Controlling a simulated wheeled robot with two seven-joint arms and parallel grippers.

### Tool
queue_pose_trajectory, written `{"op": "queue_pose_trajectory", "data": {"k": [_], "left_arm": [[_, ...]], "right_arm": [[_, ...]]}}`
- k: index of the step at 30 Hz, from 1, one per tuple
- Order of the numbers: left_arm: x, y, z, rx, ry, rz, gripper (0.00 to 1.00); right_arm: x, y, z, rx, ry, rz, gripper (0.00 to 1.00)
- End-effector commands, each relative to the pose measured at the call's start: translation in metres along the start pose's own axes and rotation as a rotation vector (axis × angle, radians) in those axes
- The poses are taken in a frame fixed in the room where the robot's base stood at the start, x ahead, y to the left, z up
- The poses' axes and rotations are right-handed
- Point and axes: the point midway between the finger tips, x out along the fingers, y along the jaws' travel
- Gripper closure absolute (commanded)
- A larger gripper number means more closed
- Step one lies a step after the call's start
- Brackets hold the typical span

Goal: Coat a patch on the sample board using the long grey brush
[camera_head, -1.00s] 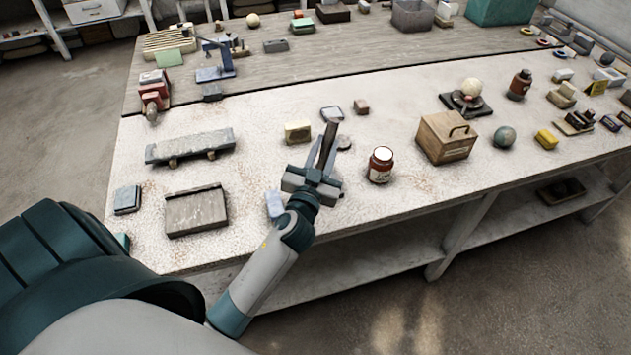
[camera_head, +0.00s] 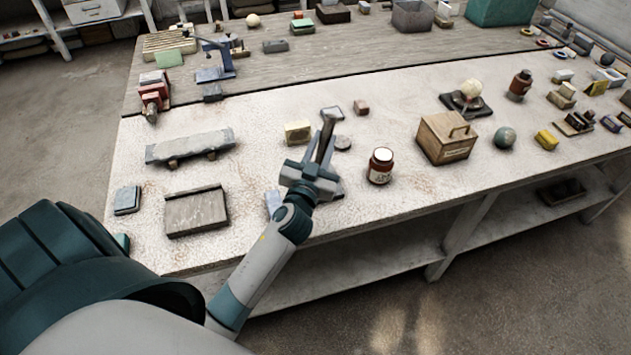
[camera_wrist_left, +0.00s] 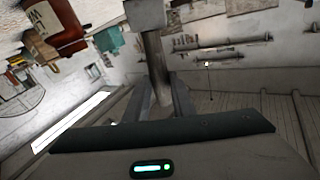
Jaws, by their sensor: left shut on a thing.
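My left gripper (camera_head: 312,166) is shut on the long grey brush (camera_head: 327,136), held above the front of the table. The brush stands nearly upright, leaning a little right, its lower part hidden between the jaws. In the left wrist view the brush (camera_wrist_left: 153,60) runs up from between the fingers (camera_wrist_left: 162,104) to a wider grey block at the top edge. A flat grey-brown board (camera_head: 195,212) with a raised back edge lies left of the gripper, apart from it; it looks like the sample board. My right gripper is not in view.
A red-brown jar (camera_head: 380,166) with a white lid stands right of the gripper. A yellowish block (camera_head: 297,132) is close behind it. A long grey slab (camera_head: 190,146) lies behind the board. The tabletop between board and gripper is mostly clear.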

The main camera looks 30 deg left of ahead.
Motion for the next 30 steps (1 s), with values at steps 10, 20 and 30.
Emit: {"op": "queue_pose_trajectory", "data": {"k": [10,20,30], "left_arm": [[0.002,-0.001,0.000,0.001,0.000,0.000,1.00],[0.012,-0.008,0.002,0.002,0.000,-0.001,1.00],[0.021,-0.013,0.004,0.001,0.000,0.000,1.00]], "right_arm": [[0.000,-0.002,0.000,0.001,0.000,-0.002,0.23],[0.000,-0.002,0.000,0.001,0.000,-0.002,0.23],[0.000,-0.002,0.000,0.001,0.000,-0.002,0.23]]}}
